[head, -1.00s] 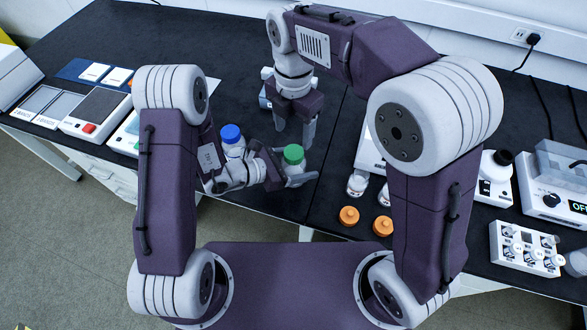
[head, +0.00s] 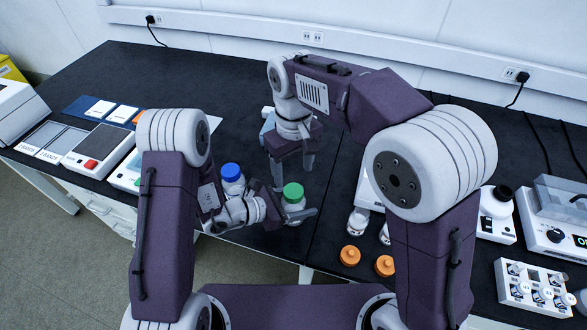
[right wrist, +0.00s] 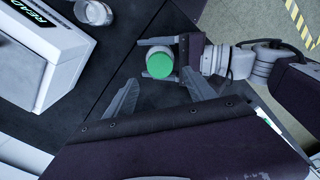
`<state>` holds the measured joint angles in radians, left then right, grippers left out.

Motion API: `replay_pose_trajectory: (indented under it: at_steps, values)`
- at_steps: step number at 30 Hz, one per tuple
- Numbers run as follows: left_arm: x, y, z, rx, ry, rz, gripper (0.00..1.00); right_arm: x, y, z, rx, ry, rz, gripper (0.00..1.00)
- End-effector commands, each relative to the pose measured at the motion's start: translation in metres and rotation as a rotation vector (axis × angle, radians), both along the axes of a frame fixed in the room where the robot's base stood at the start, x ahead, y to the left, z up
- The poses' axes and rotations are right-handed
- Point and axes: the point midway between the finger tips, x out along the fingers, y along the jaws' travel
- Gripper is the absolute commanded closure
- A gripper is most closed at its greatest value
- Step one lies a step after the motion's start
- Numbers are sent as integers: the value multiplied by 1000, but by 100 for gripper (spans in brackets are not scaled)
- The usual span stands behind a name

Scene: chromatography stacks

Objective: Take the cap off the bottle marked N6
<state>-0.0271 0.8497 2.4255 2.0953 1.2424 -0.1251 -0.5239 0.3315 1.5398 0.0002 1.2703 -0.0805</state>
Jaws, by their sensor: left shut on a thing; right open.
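A white bottle (head: 294,205) with a green cap (head: 293,190) stands upright near the table's front edge. My left gripper (head: 302,214) is shut on its body, below the cap. The green cap (right wrist: 160,66) also shows in the right wrist view, seen from above between the jaws. My right gripper (head: 290,172) is open and empty, pointing down just behind and above the green cap; no contact is visible. A second bottle with a blue cap (head: 231,172) stands to the left, partly hidden by my left arm. I cannot read N6 on either bottle.
A white instrument (right wrist: 45,50) and a clear-looking vessel (right wrist: 93,12) are beside my right gripper. A device with a red button (head: 98,150) stands at left.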

Motion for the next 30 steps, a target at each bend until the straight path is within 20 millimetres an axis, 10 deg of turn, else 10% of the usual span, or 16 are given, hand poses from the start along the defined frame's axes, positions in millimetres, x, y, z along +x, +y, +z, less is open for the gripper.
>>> replay_pose_trajectory:
  at_steps: [15,30]
  values:
    - [0,0,0,-1,0,0,100,0,0,0,0,0,-1521,36]
    - [0,0,0,-1,0,0,100,-1,-1,-26,-5,2,-1706,36]
